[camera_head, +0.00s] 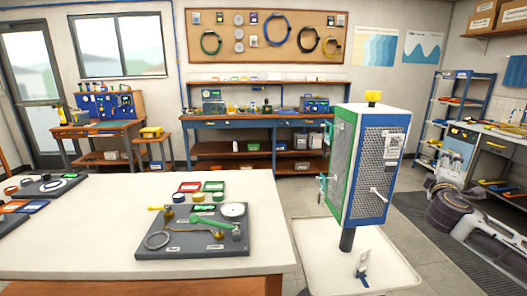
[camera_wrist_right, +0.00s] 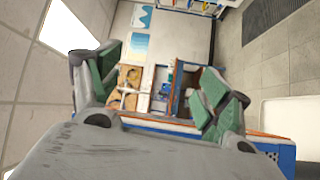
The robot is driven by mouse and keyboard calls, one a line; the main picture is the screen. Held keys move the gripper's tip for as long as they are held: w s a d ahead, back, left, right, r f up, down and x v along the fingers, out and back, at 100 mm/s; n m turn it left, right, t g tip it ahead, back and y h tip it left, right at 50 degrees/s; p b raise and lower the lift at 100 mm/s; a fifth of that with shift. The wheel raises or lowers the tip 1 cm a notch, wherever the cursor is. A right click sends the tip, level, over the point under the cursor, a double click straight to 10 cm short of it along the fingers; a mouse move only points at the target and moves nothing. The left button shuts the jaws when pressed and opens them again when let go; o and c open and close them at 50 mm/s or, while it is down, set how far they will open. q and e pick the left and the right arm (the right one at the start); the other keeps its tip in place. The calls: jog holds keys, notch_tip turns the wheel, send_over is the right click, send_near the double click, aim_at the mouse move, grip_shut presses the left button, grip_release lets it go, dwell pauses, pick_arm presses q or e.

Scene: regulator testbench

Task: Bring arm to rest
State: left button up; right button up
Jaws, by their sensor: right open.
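My right arm (camera_head: 475,222) comes in from the right edge of the head view, over the floor right of the caged cabinet. My right gripper (camera_head: 452,163) is at its far end, pointing away into the room, and touches nothing that I can see. In the right wrist view the right gripper (camera_wrist_right: 160,90) has its green-padded fingers spread wide, with nothing between them. My left arm and left gripper are not in view.
A white table (camera_head: 80,240) with a dark regulator board (camera_head: 195,245) fills the left front. A blue-green caged cabinet (camera_head: 375,165) stands on a post over a white tray (camera_head: 312,240). A workbench (camera_head: 495,145) and blue shelf (camera_head: 440,110) are at right.

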jog(key=s+a+f+m+g+y, duration=0.15)
jog(key=a+f, duration=0.35)
jog(key=f, duration=0.9)
jog(key=s+a+f+m+g+y, duration=0.1)
jog(key=s+a+f+g+y, duration=0.15)
jog(key=a+f, duration=0.7)
jog(key=s+a+f+m+g+y, duration=0.1)
jog(key=s+f+g+y, duration=0.15)
jog(key=f, duration=1.45)
jog(key=s+a+f+m+g+y, duration=0.2)
jog(key=s+a+f+g+y, duration=0.2)
jog(key=s+a+f, duration=1.05)
pick_arm(q)
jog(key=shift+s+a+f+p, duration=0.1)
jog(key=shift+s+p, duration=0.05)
jog(key=shift+p, duration=0.5)
pick_arm(e)
jog(key=s+a+f+g, duration=0.1)
jog(key=s+a+f, duration=0.1)
jog(key=s+f, duration=0.3)
jog(key=s+a+f+m+g+y, duration=0.1)
jog(key=s+a+f+g, duration=0.1)
jog(key=s+f, duration=0.3)
jog(key=s+a, duration=0.1)
jog(key=s, duration=0.3)
jog(key=shift+s+a, duration=0.25)
jog(key=shift+s, duration=0.1)
